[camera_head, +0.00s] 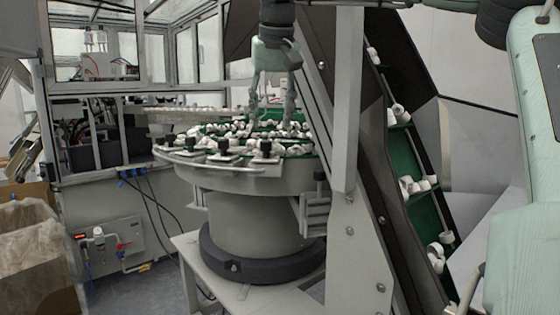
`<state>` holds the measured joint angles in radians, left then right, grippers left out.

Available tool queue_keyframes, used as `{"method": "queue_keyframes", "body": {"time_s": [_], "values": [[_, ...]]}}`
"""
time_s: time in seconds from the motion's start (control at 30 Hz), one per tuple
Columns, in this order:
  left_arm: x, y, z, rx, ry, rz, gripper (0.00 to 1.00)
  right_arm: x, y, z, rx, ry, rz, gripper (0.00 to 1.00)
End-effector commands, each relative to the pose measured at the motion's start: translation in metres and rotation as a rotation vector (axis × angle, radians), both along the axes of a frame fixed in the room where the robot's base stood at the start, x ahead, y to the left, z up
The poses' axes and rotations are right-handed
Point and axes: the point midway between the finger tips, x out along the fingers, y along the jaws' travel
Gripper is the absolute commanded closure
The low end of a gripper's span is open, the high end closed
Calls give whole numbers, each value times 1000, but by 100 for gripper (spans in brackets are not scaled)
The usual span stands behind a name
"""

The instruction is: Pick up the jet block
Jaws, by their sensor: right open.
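I cannot make out a jet block anywhere in this view. My right gripper (271,118) hangs from the top middle of the picture, fingers pointing down over the round bowl feeder (235,181). Its two fingers are apart, with nothing visible between them. The fingertips overlap the white caps in the picture; I cannot tell whether they touch them. My left gripper is not in view.
Many white caps (240,129) lie on the bowl's green surface, with black-knobbed clamps (266,148) along its front rim. A grey post (348,100) and an inclined green conveyor (424,212) stand to the right. A cardboard box (28,190) stands at left.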

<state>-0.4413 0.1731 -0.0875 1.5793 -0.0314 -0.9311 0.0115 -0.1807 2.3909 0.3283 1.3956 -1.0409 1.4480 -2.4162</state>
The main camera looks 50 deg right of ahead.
Motion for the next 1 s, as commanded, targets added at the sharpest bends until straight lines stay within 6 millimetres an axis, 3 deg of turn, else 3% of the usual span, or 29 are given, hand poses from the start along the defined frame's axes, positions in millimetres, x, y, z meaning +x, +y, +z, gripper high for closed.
{"method": "queue_keyframes", "body": {"time_s": [0.47,0.7,1.0], "values": [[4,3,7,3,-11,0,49,21,-9,-39,0,4,0,52],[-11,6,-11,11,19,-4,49,34,-16,-66,0,2,0,52],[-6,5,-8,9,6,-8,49,35,-16,-69,0,0,0,55]]}}
